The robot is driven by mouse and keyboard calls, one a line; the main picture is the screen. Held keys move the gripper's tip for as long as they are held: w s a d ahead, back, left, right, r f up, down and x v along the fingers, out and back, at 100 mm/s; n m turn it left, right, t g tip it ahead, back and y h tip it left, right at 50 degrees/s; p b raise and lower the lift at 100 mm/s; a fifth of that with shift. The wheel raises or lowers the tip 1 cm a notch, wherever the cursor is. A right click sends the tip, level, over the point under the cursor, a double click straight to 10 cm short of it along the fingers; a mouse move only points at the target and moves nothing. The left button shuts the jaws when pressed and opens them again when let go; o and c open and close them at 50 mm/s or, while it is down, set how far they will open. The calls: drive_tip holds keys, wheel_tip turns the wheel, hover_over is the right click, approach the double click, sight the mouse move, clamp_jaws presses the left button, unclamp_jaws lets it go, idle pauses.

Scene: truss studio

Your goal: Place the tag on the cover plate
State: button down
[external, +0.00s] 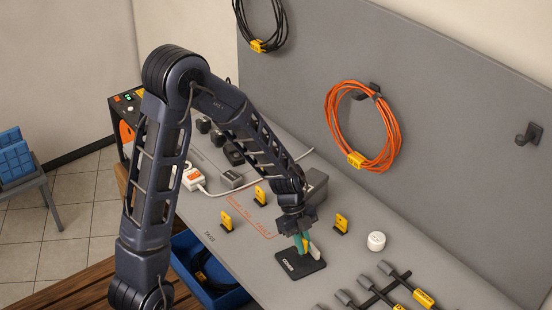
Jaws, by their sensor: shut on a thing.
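My gripper (304,246) points down over the dark square cover plate (312,268), which lies on the grey bench and has white lettering on its near left edge. The gripper is shut on a small yellow tag (306,244), mostly hidden between the teal and pale fingers. The fingertips are at or just above the plate; I cannot tell whether the tag touches it. Other yellow tags stand upright in dark bases: one on the left (226,221), one behind it (260,194) and one right of the gripper (341,223).
A white round jar (376,241) stands right of the plate. A blue bin (210,290) sits beside the bench at left. A grey box (314,185) stands behind my wrist. An orange cable coil (362,125) hangs on the panel.

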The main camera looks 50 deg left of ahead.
drive_tip(key=shift+f, duration=1.75)
drive_tip(key=shift+f, duration=0.1)
drive_tip(key=c, duration=1.5)
unclamp_jaws()
drive_tip(key=v, duration=1.2)
drive_tip(key=s+r+n+t+y, duration=0.2)
drive_tip(key=s+r+n, duration=0.7)
drive_tip(key=s, duration=0.3)
drive_tip(key=s+d+r+n+t+y, duration=0.1)
drive_tip(key=s+r+n+t+y, duration=0.1)
drive_tip(key=s+r+n, duration=0.7)
drive_tip(key=shift+s+d+r+t, duration=0.35)
drive_tip(key=shift+s+r, duration=0.9)
drive_tip(key=shift+s, duration=0.8)
